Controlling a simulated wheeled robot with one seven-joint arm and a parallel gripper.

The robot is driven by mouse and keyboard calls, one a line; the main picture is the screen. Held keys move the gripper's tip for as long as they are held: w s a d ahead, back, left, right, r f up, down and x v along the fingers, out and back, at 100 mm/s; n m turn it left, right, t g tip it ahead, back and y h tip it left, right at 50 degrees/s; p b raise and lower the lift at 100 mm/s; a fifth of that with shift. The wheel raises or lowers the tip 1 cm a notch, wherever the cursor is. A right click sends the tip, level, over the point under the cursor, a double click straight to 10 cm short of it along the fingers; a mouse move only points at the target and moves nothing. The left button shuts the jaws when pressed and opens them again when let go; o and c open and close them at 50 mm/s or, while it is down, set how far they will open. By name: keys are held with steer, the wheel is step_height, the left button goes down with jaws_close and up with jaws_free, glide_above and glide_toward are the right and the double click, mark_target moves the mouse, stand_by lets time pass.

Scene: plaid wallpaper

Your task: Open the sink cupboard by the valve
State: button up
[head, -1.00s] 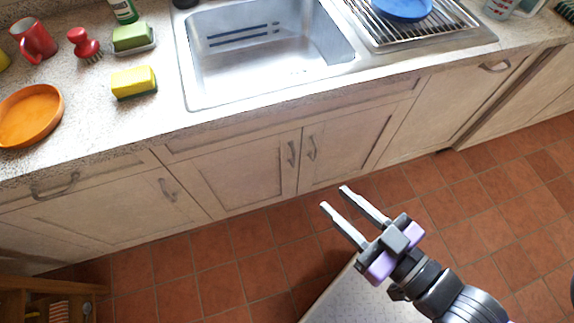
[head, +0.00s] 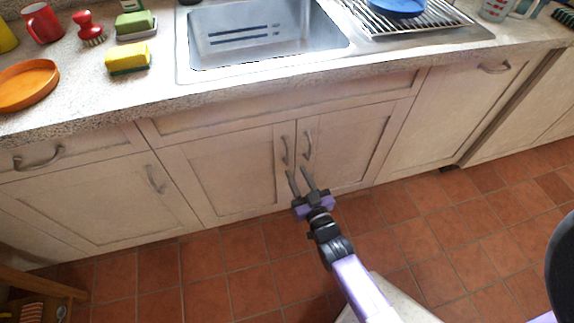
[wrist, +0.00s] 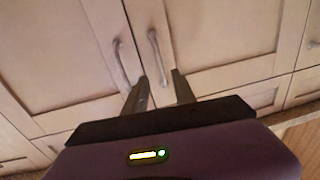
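The sink cupboard has two pale wooden doors, left (head: 228,175) and right (head: 345,150), both shut, with upright metal handles side by side near the middle. The left door's handle (head: 284,150) and right door's handle (head: 307,145) are clear of my fingers' grip. My gripper (head: 297,170) is open and empty in front of the doors, its fingertips close below the handles. In the wrist view, which looks upside down, the left door's handle (wrist: 155,50) lines up between the fingers (wrist: 160,78); the right door's handle (wrist: 121,62) is beside them. No valve shows.
The sink (head: 265,35) is set in the speckled worktop (head: 90,90) above the doors. A drawer handle (head: 38,158) and a cupboard handle (head: 155,180) are at the left. A wooden stool-like piece (head: 40,290) stands lower left. The tiled floor (head: 240,270) is open.

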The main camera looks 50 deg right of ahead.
mark_target(288, 158)
steer(key=x, duration=0.7)
steer(key=shift+w+b, duration=0.25)
steer(key=shift+b, duration=0.15)
steer(key=shift+c, duration=0.2)
jaws_close()
stand_by(1.0)
